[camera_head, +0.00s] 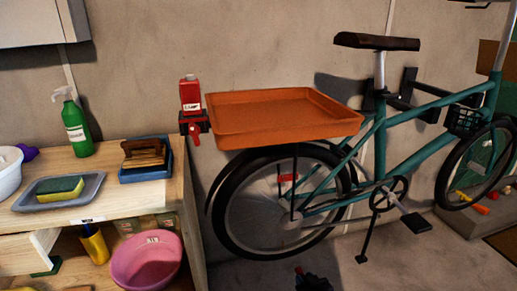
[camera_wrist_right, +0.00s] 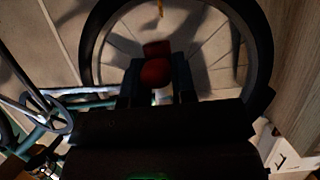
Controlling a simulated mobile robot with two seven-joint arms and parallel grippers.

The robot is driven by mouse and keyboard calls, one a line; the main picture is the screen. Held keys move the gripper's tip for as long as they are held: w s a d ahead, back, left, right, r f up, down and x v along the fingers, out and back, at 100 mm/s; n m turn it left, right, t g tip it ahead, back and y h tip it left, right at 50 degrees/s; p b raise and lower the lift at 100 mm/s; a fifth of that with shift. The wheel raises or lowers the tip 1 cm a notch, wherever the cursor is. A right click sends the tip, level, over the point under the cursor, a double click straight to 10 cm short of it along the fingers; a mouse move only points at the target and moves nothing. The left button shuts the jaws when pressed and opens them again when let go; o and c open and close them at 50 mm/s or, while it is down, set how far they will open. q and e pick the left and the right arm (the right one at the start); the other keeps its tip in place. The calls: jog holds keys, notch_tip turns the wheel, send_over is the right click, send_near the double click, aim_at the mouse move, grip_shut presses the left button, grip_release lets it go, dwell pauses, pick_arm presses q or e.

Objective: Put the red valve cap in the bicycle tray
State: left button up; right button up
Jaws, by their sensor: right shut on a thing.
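The bicycle tray (camera_head: 285,116) is a shallow orange tray above the rear wheel of a teal bicycle; its visible floor looks empty. My right gripper (camera_head: 300,275) is low at the bottom edge of the head view, below the tray and in front of the rear wheel. In the right wrist view, my right gripper (camera_wrist_right: 156,76) is shut on a dark red rounded piece, which appears to be the red valve cap (camera_wrist_right: 155,73). The fingers partly hide it. My left gripper is not in view.
A red labelled container with a red valve-like part (camera_head: 190,100) stands beside the tray's left edge. The workbench (camera_head: 100,205) at left holds a spray bottle (camera_head: 75,127), sponge tray and brush. The bicycle's rear wheel (camera_head: 225,225) is behind my gripper.

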jog(key=s+r+p, duration=0.3)
jog(key=s+r, duration=0.1)
jog(key=r, duration=0.5)
jog(key=s+r+p, duration=0.3)
jog(key=s+r, duration=0.2)
jog(key=r, duration=0.4)
jog(key=s+r+p, duration=0.4)
jog(key=r, duration=0.5)
jog(key=s+d+r+m+h+p, duration=0.25)
jog(key=s+r+p, duration=0.45)
jog(key=s+r, duration=1)
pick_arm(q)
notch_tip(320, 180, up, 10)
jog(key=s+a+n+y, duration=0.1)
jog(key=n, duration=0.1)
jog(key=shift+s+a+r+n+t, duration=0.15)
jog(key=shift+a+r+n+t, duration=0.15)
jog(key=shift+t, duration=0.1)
pick_arm(e)
jog(key=f, duration=0.3)
jog(key=d+f, duration=0.1)
jog(key=shift+s+f, duration=0.2)
jog(key=shift+s, duration=0.2)
